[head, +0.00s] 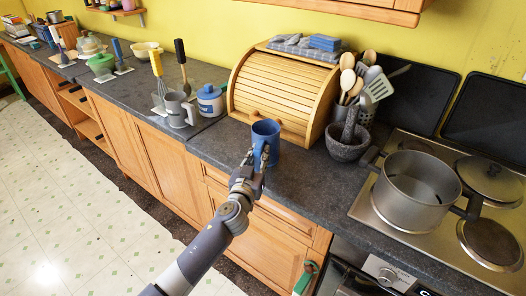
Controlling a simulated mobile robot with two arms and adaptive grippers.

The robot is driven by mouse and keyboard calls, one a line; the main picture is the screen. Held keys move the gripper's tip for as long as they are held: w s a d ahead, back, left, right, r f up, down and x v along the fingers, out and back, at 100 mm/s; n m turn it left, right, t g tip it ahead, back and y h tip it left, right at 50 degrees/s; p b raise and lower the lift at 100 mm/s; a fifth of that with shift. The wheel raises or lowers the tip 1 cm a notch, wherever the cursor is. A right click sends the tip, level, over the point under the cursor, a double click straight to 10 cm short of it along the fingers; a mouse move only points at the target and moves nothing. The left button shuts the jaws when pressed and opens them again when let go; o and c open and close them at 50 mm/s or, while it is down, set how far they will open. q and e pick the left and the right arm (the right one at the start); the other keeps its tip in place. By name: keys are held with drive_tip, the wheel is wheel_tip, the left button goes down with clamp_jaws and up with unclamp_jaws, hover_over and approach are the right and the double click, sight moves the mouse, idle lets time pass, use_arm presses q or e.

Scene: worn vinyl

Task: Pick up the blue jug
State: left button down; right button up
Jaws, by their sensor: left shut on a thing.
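The blue jug (266,134) stands upright at the front of the dark counter (225,143), in front of the wooden bread bin. My left gripper (257,160) reaches it from the front and is shut on its near side. The fingers cover part of the jug's lower front. I cannot tell whether the jug's base touches the counter. My right gripper is not in view.
A wooden roll-top bread bin (284,90) stands right behind the jug. A grey mortar (347,143) and a utensil holder are to the right, then a large pot (416,187) on the hob. A grey jug (178,109) and a blue-white pot (210,100) stand left.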

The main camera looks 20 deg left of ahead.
sight(262, 138)
use_arm(q)
drive_tip(key=shift+r, duration=0.25)
drive_tip(key=shift+r, duration=0.6)
wheel_tip(262, 138, up, 2)
drive_tip(key=shift+r, duration=0.2)
drive_tip(key=s+d+r+b, duration=0.1)
drive_tip(key=s+d+b, duration=0.1)
drive_tip(key=s, duration=1.4)
drive_tip(key=shift+b, duration=0.35)
